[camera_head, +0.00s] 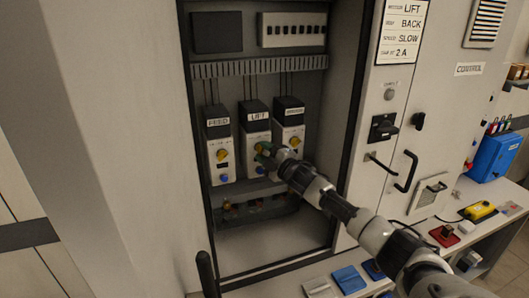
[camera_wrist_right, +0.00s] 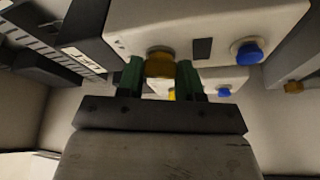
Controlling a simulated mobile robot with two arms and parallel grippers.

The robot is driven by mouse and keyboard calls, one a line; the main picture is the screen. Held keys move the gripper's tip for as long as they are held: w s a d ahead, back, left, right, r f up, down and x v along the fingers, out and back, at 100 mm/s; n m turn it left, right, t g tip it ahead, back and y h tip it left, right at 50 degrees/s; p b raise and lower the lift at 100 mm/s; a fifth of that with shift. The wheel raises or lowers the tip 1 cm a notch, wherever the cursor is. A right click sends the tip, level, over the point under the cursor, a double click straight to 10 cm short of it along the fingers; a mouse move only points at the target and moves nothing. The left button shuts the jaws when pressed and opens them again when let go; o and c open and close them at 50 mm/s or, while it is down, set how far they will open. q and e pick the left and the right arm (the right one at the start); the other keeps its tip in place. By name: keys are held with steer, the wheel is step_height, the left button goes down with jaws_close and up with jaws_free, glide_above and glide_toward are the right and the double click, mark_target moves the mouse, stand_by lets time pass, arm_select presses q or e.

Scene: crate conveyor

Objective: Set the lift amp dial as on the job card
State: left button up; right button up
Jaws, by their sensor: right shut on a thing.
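The job card (camera_head: 402,30) on the cabinet front at the upper right reads LIFT, BACK, SLOW and 2 A. The LIFT unit (camera_head: 256,137) is the middle one of three black-and-white units in the open cabinet. My right gripper (camera_head: 263,152) reaches its front from the lower right and hides part of it. In the wrist view, the green fingers of my right gripper (camera_wrist_right: 159,76) are shut on the yellow dial (camera_wrist_right: 160,64), one on each side. The dial's scale and pointer cannot be read. A blue knob (camera_wrist_right: 247,51) sits beside it. My left gripper is not in view.
The FEED unit (camera_head: 219,150) stands left of LIFT, and a third unit (camera_head: 289,125) stands close on the right. A terminal row (camera_head: 258,208) lies below. The cabinet's right side has a black switch (camera_head: 383,127) and a handle (camera_head: 406,171).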

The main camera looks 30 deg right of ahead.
steer(key=shift+r+n+g+p, duration=0.1)
steer(key=shift+n+g+p, duration=0.9)
steer(key=shift+n, duration=0.9)
steer(key=o, duration=0.9)
steer(key=shift+o, duration=0.2)
steer(key=s+d+b, duration=0.1)
steer(key=s+b, duration=0.3)
steer(key=s, duration=0.6)
steer(key=shift+s+d, duration=0.35)
steer(key=shift+d, duration=0.05)
